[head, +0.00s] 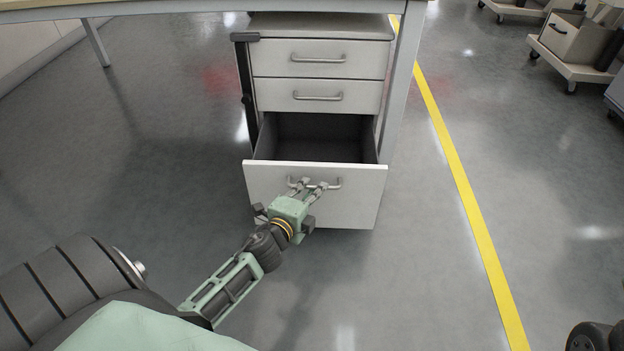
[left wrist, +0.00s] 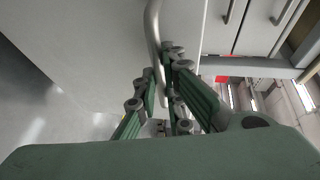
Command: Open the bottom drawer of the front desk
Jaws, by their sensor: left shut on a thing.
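The desk's drawer unit (head: 320,26) stands under the desktop. Its bottom drawer (head: 270,205) is pulled well out, and its dark inside looks empty. The two drawers above, the middle one (head: 275,95) and the top one (head: 275,60), are closed. My left gripper (head: 308,186) is at the bottom drawer's front, shut on its bar handle (head: 337,184). In the left wrist view the fingers (left wrist: 165,65) close around the curved metal handle (left wrist: 152,22). My right gripper is in neither view.
The desk leg (head: 403,85) stands right beside the drawer unit. A yellow floor line (head: 455,165) runs along the right. Trolleys (head: 580,70) stand at the upper right. The grey floor around the drawer is clear.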

